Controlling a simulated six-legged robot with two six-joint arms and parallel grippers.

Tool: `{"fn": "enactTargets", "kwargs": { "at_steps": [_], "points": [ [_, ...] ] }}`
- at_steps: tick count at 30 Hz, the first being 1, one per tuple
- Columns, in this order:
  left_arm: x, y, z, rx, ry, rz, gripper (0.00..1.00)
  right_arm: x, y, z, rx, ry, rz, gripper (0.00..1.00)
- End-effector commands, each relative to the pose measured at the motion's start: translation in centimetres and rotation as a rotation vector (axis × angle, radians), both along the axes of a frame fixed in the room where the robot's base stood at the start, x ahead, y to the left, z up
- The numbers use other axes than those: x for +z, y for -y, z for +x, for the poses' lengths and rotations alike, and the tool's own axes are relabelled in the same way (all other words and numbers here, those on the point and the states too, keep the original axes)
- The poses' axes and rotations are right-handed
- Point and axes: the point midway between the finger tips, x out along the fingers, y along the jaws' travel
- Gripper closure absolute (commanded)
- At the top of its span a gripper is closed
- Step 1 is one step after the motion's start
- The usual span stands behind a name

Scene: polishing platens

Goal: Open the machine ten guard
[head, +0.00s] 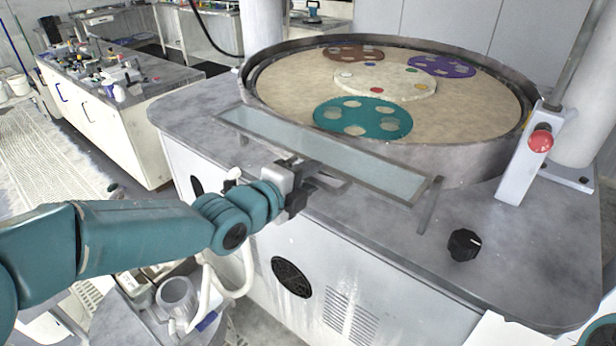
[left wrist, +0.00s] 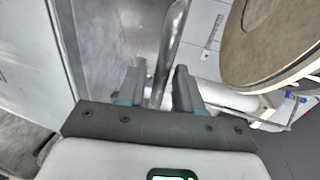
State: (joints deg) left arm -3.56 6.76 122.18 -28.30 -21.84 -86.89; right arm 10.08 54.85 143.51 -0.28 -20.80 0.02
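The guard is a long clear panel in a thin grey frame (head: 330,153), lying along the front of the round polishing machine (head: 470,215), beside the rim of the platen. My left gripper (head: 312,184) is at the near long edge of the guard, around its middle. In the left wrist view, a shiny metal bar (left wrist: 170,50) runs between the two fingers of this gripper (left wrist: 158,84). The fingers stand apart, with gaps showing beside the bar. Whether either finger touches it I cannot tell. My right gripper is not in view.
The platen (head: 290,92) carries teal, brown and purple discs with holes. A red button (head: 540,139) on a white post stands at the right. A black knob (head: 464,244) sits on the front top. A cluttered bench (head: 110,125) stands at the left.

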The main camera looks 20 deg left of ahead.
Motion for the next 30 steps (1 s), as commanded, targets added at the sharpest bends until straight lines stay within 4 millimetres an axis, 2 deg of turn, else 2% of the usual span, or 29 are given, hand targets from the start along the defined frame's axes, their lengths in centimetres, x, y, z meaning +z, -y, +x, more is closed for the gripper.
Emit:
{"fn": "enactTargets", "kwargs": {
  "at_steps": [2,3,5,6,11,14,18,26,27,30],
  "points": [
    [0.0,0.0,0.0,0.000,0.000,0.000,0.65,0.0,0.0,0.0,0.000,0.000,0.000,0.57],
    [0.0,0.0,0.0,0.000,0.000,0.000,0.78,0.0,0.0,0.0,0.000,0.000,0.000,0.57],
    [0.0,0.0,0.0,0.000,0.000,0.000,0.97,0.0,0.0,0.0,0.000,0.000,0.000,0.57],
    [0.0,0.0,0.0,0.000,0.000,0.000,1.00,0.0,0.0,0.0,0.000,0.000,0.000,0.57],
    [0.1,0.0,0.0,0.000,0.002,0.000,1.00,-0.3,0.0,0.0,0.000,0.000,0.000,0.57],
    [1.3,0.0,0.1,0.000,0.007,-0.001,1.00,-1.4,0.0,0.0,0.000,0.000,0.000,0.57],
    [2.8,0.1,0.3,0.000,0.004,0.000,1.00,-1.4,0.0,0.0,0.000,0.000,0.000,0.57],
    [3.0,0.1,0.3,0.000,0.002,-0.002,1.00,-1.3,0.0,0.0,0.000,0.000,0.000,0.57],
    [3.0,0.1,0.3,0.000,0.002,-0.002,0.68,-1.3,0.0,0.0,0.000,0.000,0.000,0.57],
    [2.9,0.1,0.3,0.000,0.002,-0.002,0.65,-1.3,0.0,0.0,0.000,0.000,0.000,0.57]
  ]
}}
